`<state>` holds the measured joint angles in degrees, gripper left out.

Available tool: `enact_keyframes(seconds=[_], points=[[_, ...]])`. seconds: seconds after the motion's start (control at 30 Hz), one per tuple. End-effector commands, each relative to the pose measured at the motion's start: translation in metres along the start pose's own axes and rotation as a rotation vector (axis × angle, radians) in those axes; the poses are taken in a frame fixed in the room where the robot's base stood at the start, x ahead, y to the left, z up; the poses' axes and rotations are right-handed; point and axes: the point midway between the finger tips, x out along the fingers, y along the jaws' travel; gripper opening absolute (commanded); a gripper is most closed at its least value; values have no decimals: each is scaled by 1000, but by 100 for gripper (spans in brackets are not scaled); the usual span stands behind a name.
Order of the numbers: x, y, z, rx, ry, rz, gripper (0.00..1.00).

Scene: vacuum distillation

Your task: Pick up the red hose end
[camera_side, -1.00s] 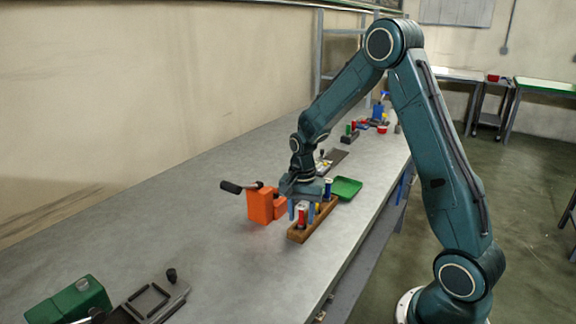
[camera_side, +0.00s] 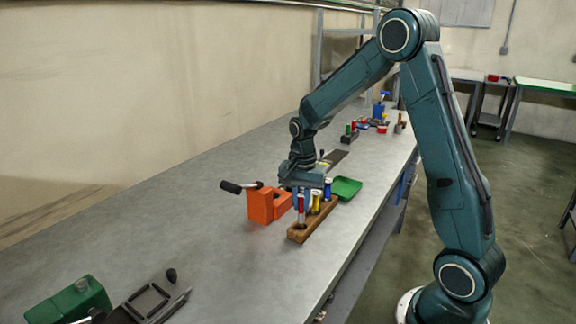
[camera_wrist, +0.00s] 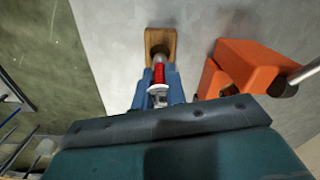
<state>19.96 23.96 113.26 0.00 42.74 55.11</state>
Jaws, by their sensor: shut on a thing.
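The red hose end (camera_side: 301,203), a red piece with metal parts, stands upright between the blue fingers of my gripper (camera_side: 302,196). My gripper is shut on it. It is at the near end of the wooden rack (camera_side: 322,218), raised, with its metal lower part showing; whether its tip is clear of the hole I cannot tell. In the wrist view the red hose end (camera_wrist: 159,74) is between my fingers (camera_wrist: 158,80), with the dark hole of the rack (camera_wrist: 153,37) just beyond it.
A yellow piece (camera_side: 316,202) and a blue piece (camera_side: 327,188) stand farther along the rack. An orange block with a black-handled lever (camera_side: 262,206) is close on the left.

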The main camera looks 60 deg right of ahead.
Motion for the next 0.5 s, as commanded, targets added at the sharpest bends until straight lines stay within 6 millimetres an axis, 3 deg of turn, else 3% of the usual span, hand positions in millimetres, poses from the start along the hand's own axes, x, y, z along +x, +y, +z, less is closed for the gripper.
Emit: enact_keyframes(seconds=[0.5], points=[[-111,-1,0,0,4,-5,0]])
